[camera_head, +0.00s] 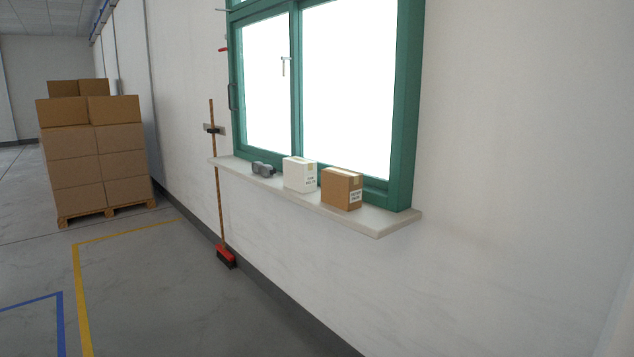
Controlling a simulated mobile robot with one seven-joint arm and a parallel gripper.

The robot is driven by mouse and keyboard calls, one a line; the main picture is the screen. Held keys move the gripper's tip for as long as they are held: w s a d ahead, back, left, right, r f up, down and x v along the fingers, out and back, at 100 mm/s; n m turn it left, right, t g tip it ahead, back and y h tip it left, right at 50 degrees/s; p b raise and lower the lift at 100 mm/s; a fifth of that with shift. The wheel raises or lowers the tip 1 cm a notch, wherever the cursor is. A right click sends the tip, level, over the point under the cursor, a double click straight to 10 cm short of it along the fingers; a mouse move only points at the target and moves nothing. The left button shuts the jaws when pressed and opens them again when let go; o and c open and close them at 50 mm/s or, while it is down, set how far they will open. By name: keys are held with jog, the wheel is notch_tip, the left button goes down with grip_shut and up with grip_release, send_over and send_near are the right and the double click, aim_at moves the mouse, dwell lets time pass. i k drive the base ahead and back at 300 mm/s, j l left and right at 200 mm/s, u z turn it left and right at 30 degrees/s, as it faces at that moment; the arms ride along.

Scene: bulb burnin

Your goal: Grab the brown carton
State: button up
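The brown carton (341,189) stands upright on the pale window sill (377,222), near the sill's right end. It has a white label on its right-hand face and a strip of lighter tape on top. A white carton (299,174) with a label stands just to its left, with a small gap between them. My gripper is not in view.
A dark grey object (262,169) lies further left on the sill. The green window frame (405,110) rises behind. A broom (222,250) leans on the wall below. Stacked boxes (95,150) stand on a pallet at the left. The floor before the sill is clear.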

aim_at(341, 188)
jog(key=i+j+u, duration=0.1)
jog(key=i+u, duration=0.2)
jog(key=i, duration=0.25)
jog(key=i+u, duration=0.3)
jog(key=i, duration=0.2)
jog(key=i+j+z, duration=0.15)
jog(key=i+z, duration=0.3)
jog(key=i+j+z, duration=0.55)
jog(key=z, duration=0.35)
jog(key=j+z, duration=0.45)
jog(key=i+l, duration=0.05)
jog(key=l, duration=0.05)
